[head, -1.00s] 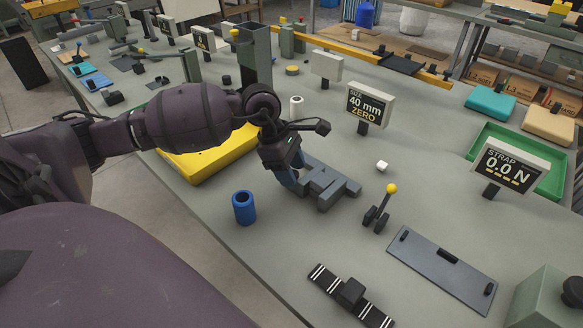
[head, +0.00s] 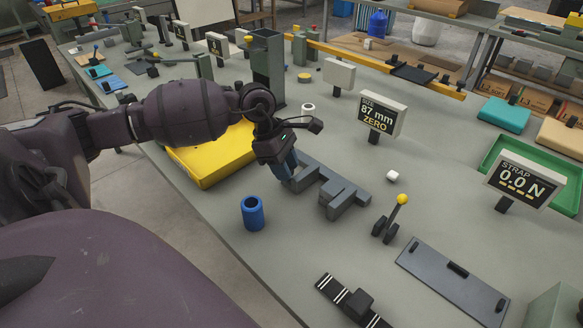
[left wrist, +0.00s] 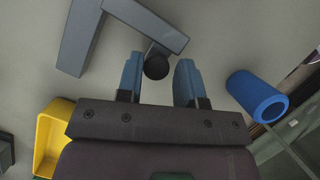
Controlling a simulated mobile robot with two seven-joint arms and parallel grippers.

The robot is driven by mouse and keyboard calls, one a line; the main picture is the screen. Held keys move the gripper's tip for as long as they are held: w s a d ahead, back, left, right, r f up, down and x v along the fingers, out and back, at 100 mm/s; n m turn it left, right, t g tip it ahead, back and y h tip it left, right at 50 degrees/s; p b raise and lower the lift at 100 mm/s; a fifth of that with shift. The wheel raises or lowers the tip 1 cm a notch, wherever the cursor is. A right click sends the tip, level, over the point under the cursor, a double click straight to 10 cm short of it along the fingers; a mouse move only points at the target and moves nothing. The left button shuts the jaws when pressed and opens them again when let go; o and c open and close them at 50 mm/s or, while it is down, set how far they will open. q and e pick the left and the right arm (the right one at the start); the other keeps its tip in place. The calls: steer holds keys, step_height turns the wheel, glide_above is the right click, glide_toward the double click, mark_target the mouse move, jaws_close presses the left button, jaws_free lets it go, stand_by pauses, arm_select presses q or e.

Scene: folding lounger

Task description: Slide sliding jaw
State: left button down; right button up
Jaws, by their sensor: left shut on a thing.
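The grey measuring gauge (head: 345,187) lies on the bench, a bar with two jaws pointing toward the front left. The sliding jaw (head: 301,182) is at its left end, with a wide gap to the other jaw (head: 336,206). My left gripper (head: 286,168), with blue fingers, is at the sliding jaw. In the left wrist view, a round black knob (left wrist: 157,63) sits between the fingers (left wrist: 159,80), beside a grey bar (left wrist: 145,22). The fingers partly hide the sliding jaw. The size display (head: 380,116) reads 87 mm. My right gripper is not in view.
A blue cup (head: 252,213) stands in front of the gauge.

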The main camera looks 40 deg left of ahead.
arm_select(q)
steer(key=c, duration=1.2)
jaws_free()
steer(key=shift+w, duration=0.15)
steer(key=o, duration=0.3)
steer(key=shift+w, duration=0.2)
steer(key=shift+s, duration=0.15)
steer(key=p+v, duration=0.1)
steer(key=v, duration=0.9)
steer(key=shift+a+r, duration=0.15)
steer(key=shift+r, duration=0.2)
